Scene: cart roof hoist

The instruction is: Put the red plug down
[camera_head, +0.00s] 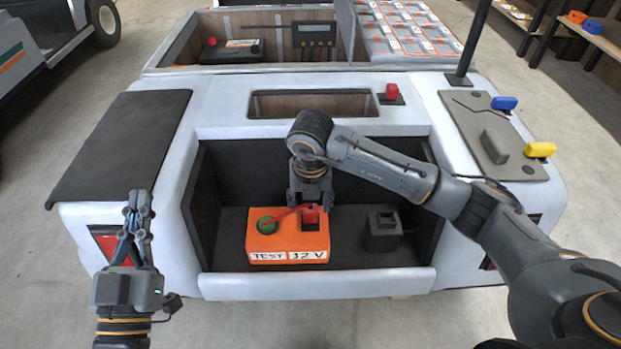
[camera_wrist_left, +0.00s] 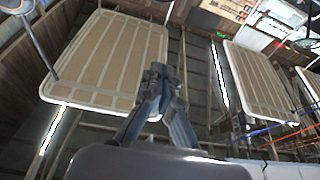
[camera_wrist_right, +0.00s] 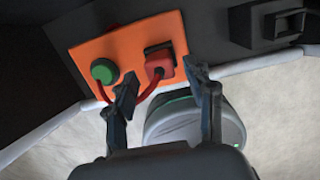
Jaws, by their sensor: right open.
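The red plug (camera_head: 311,213) sits on top of the orange TEST 12 V box (camera_head: 262,240), at its right part. A red lead runs between it and a round green knob (camera_head: 267,224). My right gripper (camera_head: 310,200) is open just above the plug. In the right wrist view the red plug (camera_wrist_right: 160,65) shows beyond and between my right gripper's spread fingertips (camera_wrist_right: 163,82), with no clear contact.
The box stands in the cart's dark open bay. A black socket block (camera_head: 382,232) stands to its right.

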